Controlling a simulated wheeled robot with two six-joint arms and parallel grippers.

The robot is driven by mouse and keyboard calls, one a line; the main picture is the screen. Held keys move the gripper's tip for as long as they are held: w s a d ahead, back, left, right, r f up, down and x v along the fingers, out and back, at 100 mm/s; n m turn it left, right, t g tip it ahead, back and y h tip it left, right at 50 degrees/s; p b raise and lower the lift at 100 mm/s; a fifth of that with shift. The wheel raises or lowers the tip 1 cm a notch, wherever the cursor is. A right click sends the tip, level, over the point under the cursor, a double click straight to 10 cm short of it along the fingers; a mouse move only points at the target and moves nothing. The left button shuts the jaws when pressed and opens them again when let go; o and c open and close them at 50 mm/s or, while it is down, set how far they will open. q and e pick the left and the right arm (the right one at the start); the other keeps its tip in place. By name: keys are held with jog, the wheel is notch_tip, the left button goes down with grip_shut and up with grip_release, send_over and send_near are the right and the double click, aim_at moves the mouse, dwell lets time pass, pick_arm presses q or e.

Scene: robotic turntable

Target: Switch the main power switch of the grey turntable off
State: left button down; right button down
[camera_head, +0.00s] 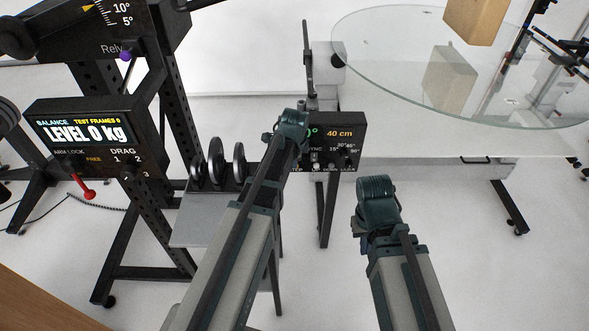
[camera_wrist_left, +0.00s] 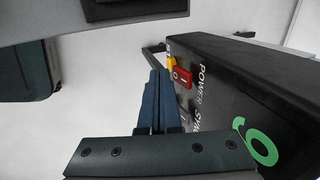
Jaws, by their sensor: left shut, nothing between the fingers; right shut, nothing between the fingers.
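The turntable is a clear glass disc (camera_head: 400,60) over a pale table, with a black control box (camera_head: 350,128) at its left front. In the left wrist view the control box (camera_wrist_left: 235,85) fills the right side. Its red power switch (camera_wrist_left: 183,78) sits beside a yellow part (camera_wrist_left: 171,64) and the POWER lettering. My left gripper (camera_wrist_left: 158,78) is shut and empty, with its fingertips close beside the switch; I cannot tell whether they touch. In the head view my left gripper (camera_head: 290,130) covers the box's left part, hiding the switch. My right gripper (camera_head: 375,192) is shut and empty, below the box.
A black balance stand with a display (camera_head: 85,132) and red lever (camera_head: 88,193) stands at left. Dark discs (camera_head: 215,162) stand on a grey shelf beside my left arm. A tan block (camera_head: 475,18) is above the glass. Floor at lower right is clear.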

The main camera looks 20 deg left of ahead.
pick_arm(q)
jog(key=shift+w+a, duration=0.1)
jog(key=shift+w, duration=0.15)
jog(key=shift+w+f+t+b, duration=0.2)
jog(key=shift+t+b, duration=0.2)
jog(key=shift+b, duration=0.05)
jog(key=shift+r, duration=0.1)
